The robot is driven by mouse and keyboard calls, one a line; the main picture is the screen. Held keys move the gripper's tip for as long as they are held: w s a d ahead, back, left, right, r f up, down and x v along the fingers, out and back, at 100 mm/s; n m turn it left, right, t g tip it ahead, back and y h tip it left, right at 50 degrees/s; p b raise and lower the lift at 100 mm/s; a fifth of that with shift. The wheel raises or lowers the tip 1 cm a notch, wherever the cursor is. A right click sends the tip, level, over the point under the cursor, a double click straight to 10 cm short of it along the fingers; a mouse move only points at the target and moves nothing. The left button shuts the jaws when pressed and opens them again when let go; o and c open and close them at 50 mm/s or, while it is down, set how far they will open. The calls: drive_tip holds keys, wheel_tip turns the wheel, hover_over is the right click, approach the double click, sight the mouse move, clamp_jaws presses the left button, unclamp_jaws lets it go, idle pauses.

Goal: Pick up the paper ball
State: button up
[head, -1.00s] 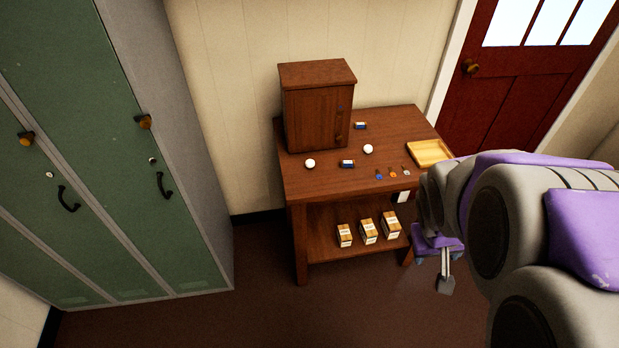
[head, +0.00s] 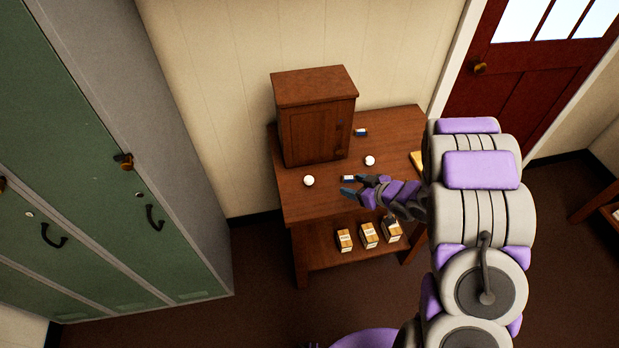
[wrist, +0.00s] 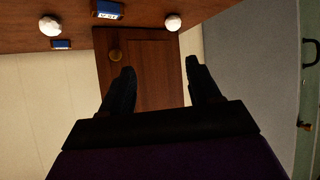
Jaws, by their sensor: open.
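Two white balls lie on the wooden table (head: 288,205); I cannot tell whether both are paper. The left ball (head: 309,181) is in front of the small cabinet, and the right ball (head: 370,161) is right of it. My gripper (head: 355,186) is open and empty near the table's front edge, pointing left, with the left ball beyond its fingertips. In the wrist view, my two dark fingers (wrist: 160,68) are spread, with one ball (wrist: 173,22) ahead of them and the other ball (wrist: 50,26) off to the left.
The wooden cabinet (head: 315,120) stands at the back of the table. A blue-and-white item (head: 348,179) lies near my fingertips, another (head: 361,132) beside the cabinet. A tray (head: 416,160) is partly hidden by my arm. Boxes (head: 368,235) stand on the lower shelf. Green lockers (head: 90,150) stand left.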

drive_tip(key=a+y, duration=0.1)
drive_tip(key=a, duration=0.2)
drive_tip(key=b, duration=0.3)
approach(310, 178)
drive_tip(key=w+a, duration=0.1)
drive_tip(key=w+a+f, duration=0.1)
drive_tip(key=shift+a, duration=0.4)
drive_tip(key=x, duration=0.1)
drive_tip(key=b+x, duration=0.1)
drive_tip(key=x, duration=0.2)
drive_tip(key=shift+w+d+f, duration=0.1)
drive_tip(key=shift+d+f, duration=0.05)
drive_tip(key=shift+f, duration=0.35)
drive_tip(key=shift+w, duration=0.15)
clamp_jaws()
